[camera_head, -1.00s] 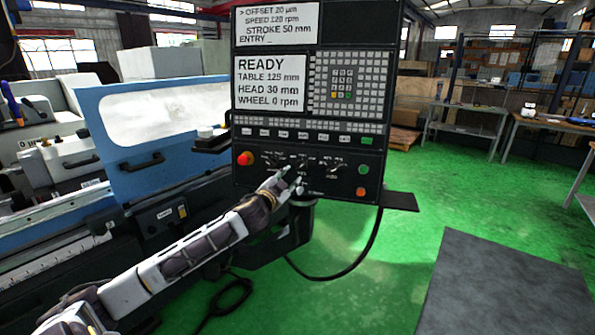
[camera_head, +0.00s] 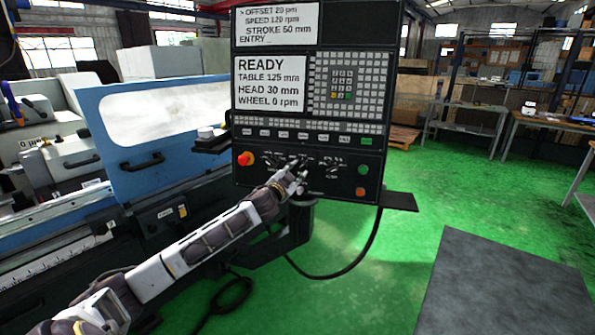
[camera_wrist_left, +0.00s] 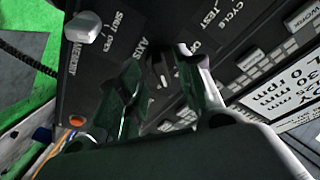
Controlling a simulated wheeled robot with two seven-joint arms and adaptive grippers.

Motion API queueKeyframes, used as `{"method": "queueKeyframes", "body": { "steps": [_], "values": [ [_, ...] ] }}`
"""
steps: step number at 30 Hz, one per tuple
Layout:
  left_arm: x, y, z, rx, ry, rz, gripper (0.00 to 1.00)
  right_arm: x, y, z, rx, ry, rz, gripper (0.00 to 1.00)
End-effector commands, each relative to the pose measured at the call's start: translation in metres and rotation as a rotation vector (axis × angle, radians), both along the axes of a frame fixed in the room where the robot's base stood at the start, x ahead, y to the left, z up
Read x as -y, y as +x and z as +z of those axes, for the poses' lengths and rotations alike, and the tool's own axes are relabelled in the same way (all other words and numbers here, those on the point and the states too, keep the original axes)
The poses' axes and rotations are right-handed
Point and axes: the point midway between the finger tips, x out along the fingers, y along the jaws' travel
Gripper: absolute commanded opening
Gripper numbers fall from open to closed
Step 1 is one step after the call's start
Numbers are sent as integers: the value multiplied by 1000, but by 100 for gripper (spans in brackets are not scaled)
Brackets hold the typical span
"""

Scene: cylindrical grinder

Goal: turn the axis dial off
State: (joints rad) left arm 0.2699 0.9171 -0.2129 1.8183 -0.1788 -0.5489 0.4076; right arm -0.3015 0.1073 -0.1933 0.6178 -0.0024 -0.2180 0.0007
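The axis dial (camera_wrist_left: 160,70) is a dark knob on the black control panel, beside the AXIS label in the left wrist view. It lies between the fingertips of my left gripper (camera_wrist_left: 163,62). The fingers are apart, one on each side of the dial; I cannot tell whether they touch it. In the head view my left gripper (camera_head: 297,177) is at the lower middle of the panel (camera_head: 290,195), at the row of dials, and partly hides them. The dial's exact setting is unclear. My right gripper is not in view.
A light grey knob (camera_wrist_left: 83,27) by the SHUT/OPEN label sits near the left finger. A red emergency button (camera_head: 246,158) is left on the panel, with green (camera_head: 363,169) and orange (camera_head: 361,192) buttons at right. The screen (camera_head: 272,82) reads READY. The blue-doored grinder (camera_head: 110,175) stands left.

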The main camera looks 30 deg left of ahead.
Motion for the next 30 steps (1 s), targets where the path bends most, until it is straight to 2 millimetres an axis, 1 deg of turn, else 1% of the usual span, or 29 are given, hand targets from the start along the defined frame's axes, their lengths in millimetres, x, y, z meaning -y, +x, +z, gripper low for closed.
{"method": "queueKeyframes", "body": {
  "steps": [6,12,17,24,25,30],
  "values": [
    [-2,13,1,0,-1,1,36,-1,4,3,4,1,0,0],
    [-3,20,0,0,-1,0,36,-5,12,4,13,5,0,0],
    [-3,22,0,0,0,0,36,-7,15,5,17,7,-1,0],
    [-3,22,0,0,0,0,36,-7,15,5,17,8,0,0],
    [-3,22,0,0,0,0,34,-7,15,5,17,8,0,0],
    [-3,22,0,0,0,0,13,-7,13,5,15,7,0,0]
  ]
}}
